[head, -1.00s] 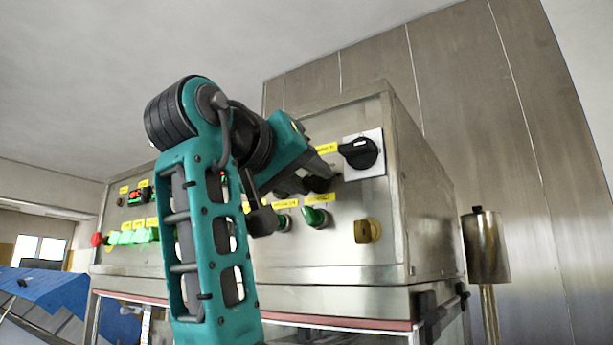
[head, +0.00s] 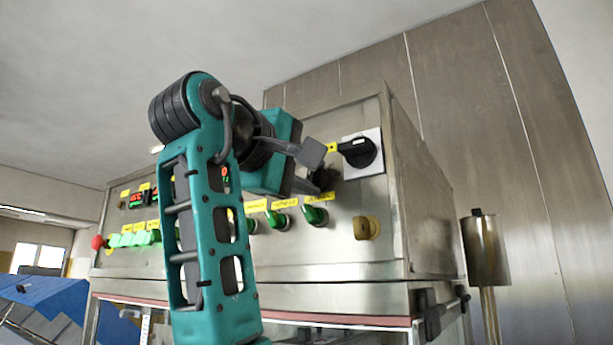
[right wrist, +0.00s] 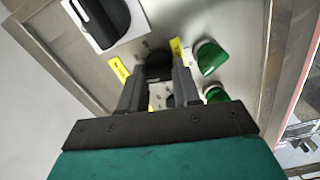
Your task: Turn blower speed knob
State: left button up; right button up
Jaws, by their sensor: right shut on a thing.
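The control panel (head: 340,245) is the metal front of a machine in the head view. A small black knob (head: 324,178) sits on it, left of the large black rotary switch (head: 358,152). My right gripper (head: 314,184) reaches the panel there, and its fingers are partly hidden by my own wrist. In the right wrist view, the dark round knob (right wrist: 159,64) lies between the two fingertips of my right gripper (right wrist: 158,74), which is shut on it. The knob's label cannot be read. My left gripper is not in view.
Green switches (head: 314,214) sit just below the knob, and a yellow key-like switch (head: 367,228) is lower right. The large black switch also shows close by in the right wrist view (right wrist: 100,18). A red button (head: 98,241) is at the panel's far left.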

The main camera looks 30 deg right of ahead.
jog(key=shift+n, duration=1.1)
jog(key=o, duration=1.1)
jog(key=shift+c, duration=0.2)
jog(key=shift+a, duration=0.1)
jog(key=b+v, duration=0.1)
jog(key=v, duration=1.1)
jog(key=shift+s+a, duration=0.25)
jog(key=shift+a, duration=0.1)
